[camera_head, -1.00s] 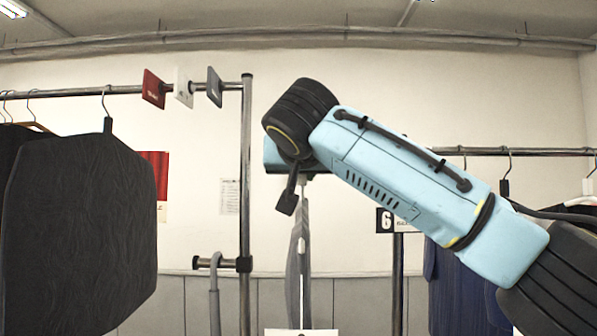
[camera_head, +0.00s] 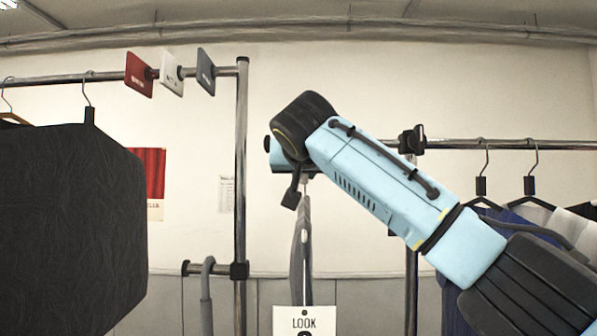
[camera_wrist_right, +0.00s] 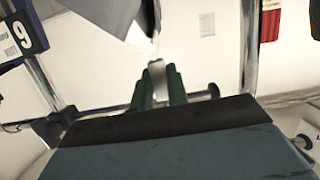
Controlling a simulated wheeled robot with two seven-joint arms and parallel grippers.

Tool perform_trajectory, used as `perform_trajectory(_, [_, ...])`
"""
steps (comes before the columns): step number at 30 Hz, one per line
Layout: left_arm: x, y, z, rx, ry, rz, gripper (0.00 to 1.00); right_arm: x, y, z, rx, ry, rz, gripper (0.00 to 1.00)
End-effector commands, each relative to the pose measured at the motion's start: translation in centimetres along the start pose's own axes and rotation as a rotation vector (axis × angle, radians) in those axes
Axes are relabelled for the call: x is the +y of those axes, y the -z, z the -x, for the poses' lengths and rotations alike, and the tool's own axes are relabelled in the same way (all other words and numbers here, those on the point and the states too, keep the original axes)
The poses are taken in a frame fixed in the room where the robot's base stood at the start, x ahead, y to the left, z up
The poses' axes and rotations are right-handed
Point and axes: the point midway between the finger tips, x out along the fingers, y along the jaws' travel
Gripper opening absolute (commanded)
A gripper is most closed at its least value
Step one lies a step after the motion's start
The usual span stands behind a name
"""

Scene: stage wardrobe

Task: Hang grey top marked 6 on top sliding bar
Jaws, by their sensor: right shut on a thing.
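My right gripper (camera_head: 303,178) is shut on the hanger of a grey top (camera_head: 300,250), which hangs nearly edge-on below it in mid-air. A white tag reading LOOK (camera_head: 304,320) is at the top's lower part; its number is cut off by the frame edge. In the right wrist view, the green fingers (camera_wrist_right: 158,88) are closed together, with grey cloth (camera_wrist_right: 97,14) beyond them. At left, a metal rack has an upper rail (camera_head: 55,79) and a short lower bar (camera_head: 212,268) at its post. I cannot tell which is the sliding bar. My left gripper is not in view.
A large dark garment (camera_head: 70,220) hangs close at left. Red, white and grey plates (camera_head: 172,74) sit on the upper rail by the post (camera_head: 241,160). Another rack (camera_head: 470,144) with hung clothes stands at right, behind my arm. A number sign (camera_wrist_right: 22,32) shows in the wrist view.

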Motion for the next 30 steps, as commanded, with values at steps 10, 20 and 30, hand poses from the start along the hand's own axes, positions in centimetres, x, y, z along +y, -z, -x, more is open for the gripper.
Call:
perform_trajectory(10, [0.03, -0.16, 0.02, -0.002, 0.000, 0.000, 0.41, -0.02, 0.26, 0.14, 0.002, 0.000, 0.000, 0.00])
perform_trajectory(20, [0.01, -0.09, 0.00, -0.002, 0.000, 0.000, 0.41, 0.00, 0.79, 0.29, 0.003, 0.000, 0.000, 0.00])
perform_trajectory(30, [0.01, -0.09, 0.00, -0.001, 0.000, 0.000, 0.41, 0.33, 0.84, -0.05, 0.002, -0.004, -0.002, 0.00])
